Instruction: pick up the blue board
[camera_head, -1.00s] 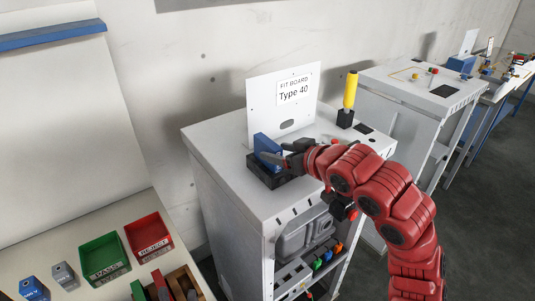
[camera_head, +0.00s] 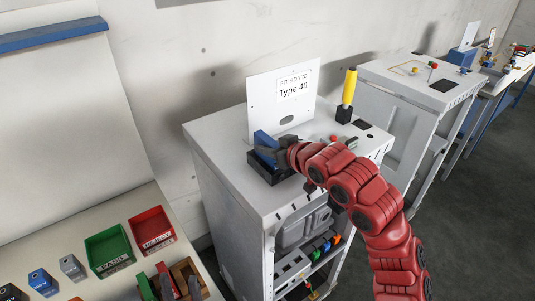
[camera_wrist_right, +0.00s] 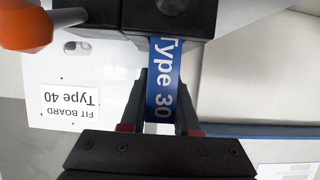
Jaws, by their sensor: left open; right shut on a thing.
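The blue board (camera_head: 264,140) stands upright in a black holder (camera_head: 259,170) on top of a grey cabinet. In the right wrist view the board (camera_wrist_right: 163,75) reads "Type 30", and one end meets the black holder (camera_wrist_right: 105,15). My right gripper (camera_head: 275,153) is shut on the board, with its fingers on both sides in the right wrist view (camera_wrist_right: 162,110). The head view cannot tell how deep the board sits in the holder. My left gripper is not in view.
A white panel reading "FIT BOARD Type 40" (camera_head: 297,106) stands behind the holder. A yellow-handled tool (camera_head: 349,87) stands upright at the back right. The green PASS tray (camera_head: 108,248), red REJECT tray (camera_head: 151,231) and a wooden box (camera_head: 187,271) are on the left table.

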